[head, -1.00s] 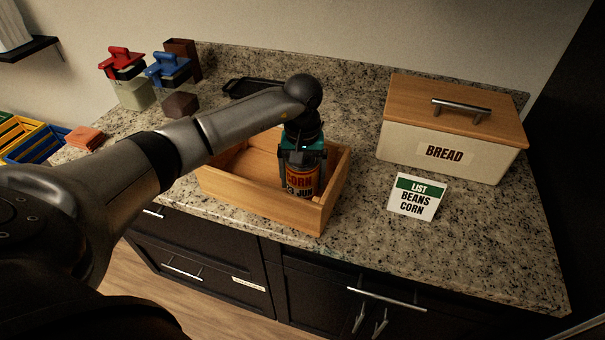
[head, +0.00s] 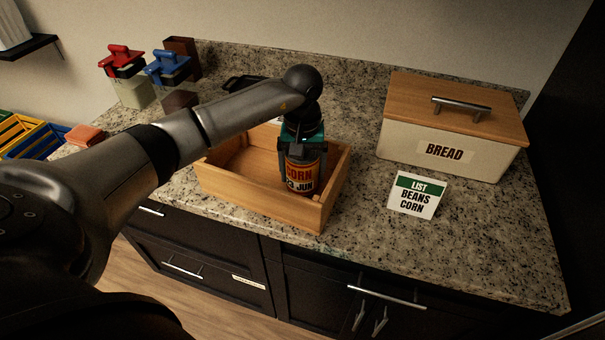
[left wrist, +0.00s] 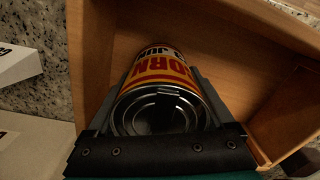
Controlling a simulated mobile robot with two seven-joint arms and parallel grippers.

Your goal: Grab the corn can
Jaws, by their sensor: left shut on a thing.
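The corn can (head: 301,176) has a yellow, red and dark label reading "CORN" and "JUN". It is upright at the right end of the open wooden box (head: 240,187). My left gripper (head: 302,158) reaches down from above and is shut on the can, with a finger on each side. In the left wrist view the can's metal lid (left wrist: 160,110) sits between the two fingers, inside the box walls (left wrist: 90,50). Whether the can touches the box floor cannot be told. My right gripper is not in view.
A bread box (head: 440,150) stands on the right of the granite counter. A list card (head: 417,196) reading "BEANS CORN" stands before it. Red-lidded (head: 122,60) and blue-lidded (head: 168,68) containers and a dark tray (head: 243,83) are at the back left.

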